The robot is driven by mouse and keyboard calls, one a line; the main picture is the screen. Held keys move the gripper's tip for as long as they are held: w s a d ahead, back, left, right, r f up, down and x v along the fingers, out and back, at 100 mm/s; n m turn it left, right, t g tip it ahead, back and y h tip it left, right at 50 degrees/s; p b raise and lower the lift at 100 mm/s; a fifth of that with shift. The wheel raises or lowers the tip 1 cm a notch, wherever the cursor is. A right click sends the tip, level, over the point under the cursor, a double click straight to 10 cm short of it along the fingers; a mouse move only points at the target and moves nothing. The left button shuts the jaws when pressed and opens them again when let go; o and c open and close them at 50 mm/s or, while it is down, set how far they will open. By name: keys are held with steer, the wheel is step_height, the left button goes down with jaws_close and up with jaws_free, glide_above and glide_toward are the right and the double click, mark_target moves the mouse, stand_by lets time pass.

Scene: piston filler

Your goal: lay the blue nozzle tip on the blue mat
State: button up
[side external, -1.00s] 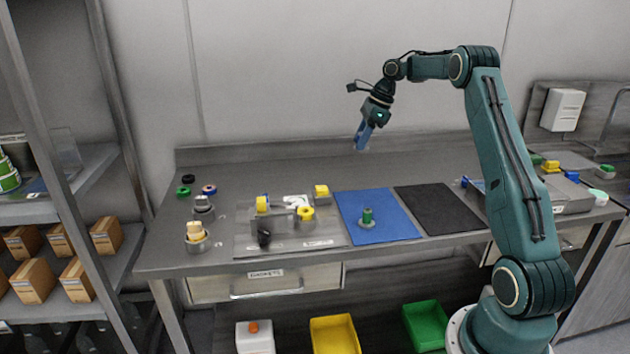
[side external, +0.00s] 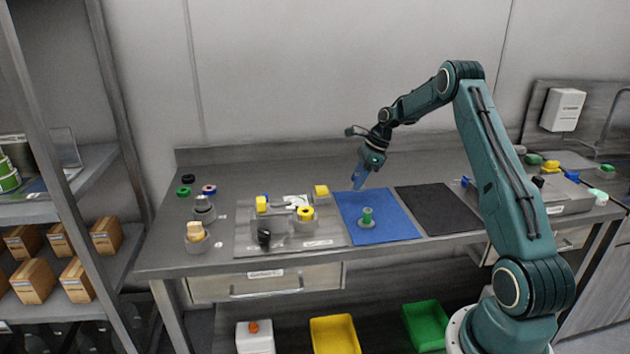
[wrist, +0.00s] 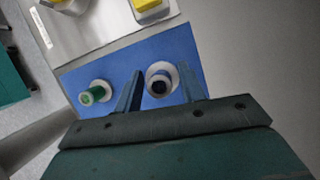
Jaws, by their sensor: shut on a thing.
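My gripper (side external: 358,182) is over the far part of the blue mat (side external: 396,230), pointing down, its blue fingers close above it. In the wrist view the fingers are on either side of a pale round piece with a dark blue centre (wrist: 160,80), which looks like the blue nozzle tip. My gripper is shut on it. Whether its base touches the mat is hard to tell. A green nozzle tip (side external: 367,216) with a pale round base stands upright on the mat's nearer part; it also shows in the wrist view (wrist: 96,93), left of the fingers.
A metal plate (side external: 330,236) with yellow and black parts lies left of the mat. A black mat (side external: 440,208) lies to its right and is bare. Small rings and grey stands are at the bench's left end. The blue mat around the green tip is clear.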

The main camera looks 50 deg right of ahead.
steer(key=shift+f, duration=2.1)
steer(key=shift+f, duration=0.15)
steer(key=o, duration=1.1)
steer(key=shift+c, duration=0.2)
steer(key=v, duration=1.2)
